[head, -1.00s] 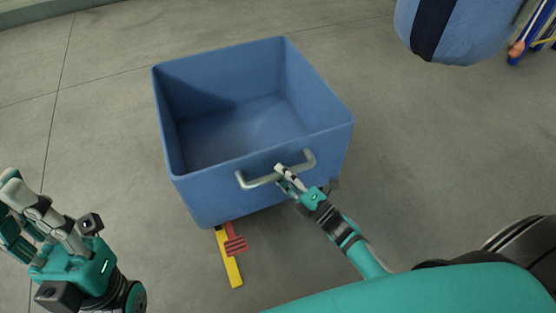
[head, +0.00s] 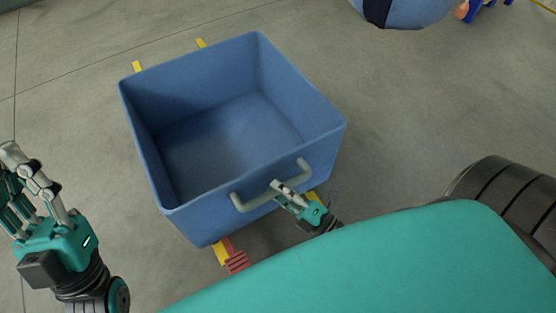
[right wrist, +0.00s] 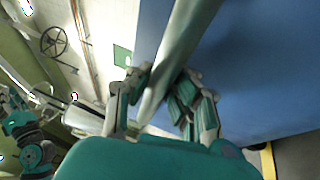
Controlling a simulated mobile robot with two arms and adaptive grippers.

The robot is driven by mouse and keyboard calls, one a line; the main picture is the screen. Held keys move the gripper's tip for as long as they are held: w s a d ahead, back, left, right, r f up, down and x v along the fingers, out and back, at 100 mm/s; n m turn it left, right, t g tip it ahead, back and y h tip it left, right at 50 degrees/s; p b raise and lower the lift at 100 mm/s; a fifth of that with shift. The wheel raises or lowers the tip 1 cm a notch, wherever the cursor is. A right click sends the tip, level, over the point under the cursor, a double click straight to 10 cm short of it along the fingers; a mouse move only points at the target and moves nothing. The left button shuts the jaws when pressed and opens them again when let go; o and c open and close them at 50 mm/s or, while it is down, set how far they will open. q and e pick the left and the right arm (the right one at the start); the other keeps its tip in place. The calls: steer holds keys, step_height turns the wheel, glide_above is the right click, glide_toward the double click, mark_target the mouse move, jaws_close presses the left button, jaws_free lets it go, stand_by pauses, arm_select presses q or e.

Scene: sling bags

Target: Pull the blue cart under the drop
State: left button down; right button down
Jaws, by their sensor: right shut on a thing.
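The blue cart (head: 240,190), an open, empty bin, stands on the floor in the middle of the head view. Its grey bar handle (head: 243,203) is on the near side. My right gripper (head: 279,187) is shut on the handle, right of its middle. The right wrist view shows the handle (right wrist: 180,50) between its fingers, with the cart's blue wall (right wrist: 260,70) behind. My left gripper (head: 32,190) is raised at the left edge, empty, its fingers apart and clear of the cart. The floor under the cart is hidden.
Yellow floor marks show behind the cart (head: 138,66) and at its near edge (head: 220,253), beside a red striped mark (head: 237,262). A blue bag (head: 400,10) with a dark band is cut off at the top right.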

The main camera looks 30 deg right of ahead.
steer(key=shift+r, duration=0.1)
steer(key=c, duration=1.2)
jaws_free()
steer(key=shift+o, duration=0.2)
steer(key=shift+s, duration=0.1)
steer(key=v, duration=1.2)
